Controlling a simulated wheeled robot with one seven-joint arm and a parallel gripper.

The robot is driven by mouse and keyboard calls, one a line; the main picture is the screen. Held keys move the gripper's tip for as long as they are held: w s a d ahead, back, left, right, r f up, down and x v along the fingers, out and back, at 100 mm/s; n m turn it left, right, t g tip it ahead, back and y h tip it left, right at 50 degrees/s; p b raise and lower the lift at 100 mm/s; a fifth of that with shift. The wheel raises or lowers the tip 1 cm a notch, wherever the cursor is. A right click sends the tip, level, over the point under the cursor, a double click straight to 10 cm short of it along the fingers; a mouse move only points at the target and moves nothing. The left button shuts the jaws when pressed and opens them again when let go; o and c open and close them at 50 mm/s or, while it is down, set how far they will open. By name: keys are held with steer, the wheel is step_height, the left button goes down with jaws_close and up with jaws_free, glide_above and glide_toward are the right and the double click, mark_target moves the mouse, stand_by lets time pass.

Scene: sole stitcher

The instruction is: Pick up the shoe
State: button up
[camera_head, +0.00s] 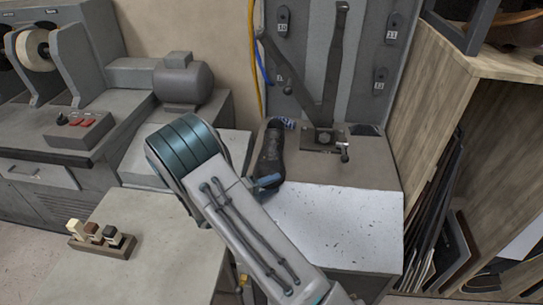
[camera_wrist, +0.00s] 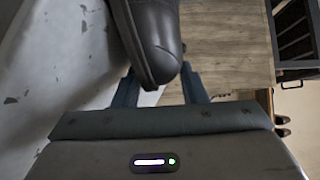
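The dark shoe (camera_head: 270,153) is on the sole stitcher's grey bed, below its metal arm, with its toe toward me. My gripper (camera_head: 267,182) is at the toe end, and my wrist hides part of it in the head view. In the wrist view, the shoe (camera_wrist: 158,40) comes down from the top edge with its rounded toe between my two spread fingers (camera_wrist: 160,80). The fingers flank the toe closely. They look open, and I see no firm grip; the far part of the shoe is out of that view.
The stitcher's arm (camera_head: 325,100) rises just behind the shoe. A speckled white worktop (camera_head: 345,225) lies in front of it. A wooden shelf (camera_head: 440,120) stands at the right. A small block holder (camera_head: 100,238) sits on the left table.

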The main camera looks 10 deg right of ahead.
jaws_close()
steer(key=s+r+p, duration=0.2)
steer(key=r+p, duration=0.4)
steer(key=r, duration=0.3)
steer(key=s+a+r+p, duration=0.1)
steer(key=r+p, duration=0.5)
steer(key=r, duration=0.4)
steer(key=shift+s+a+p, duration=0.25)
steer(key=shift+s+p, duration=0.1)
steer(key=shift+p, duration=0.05)
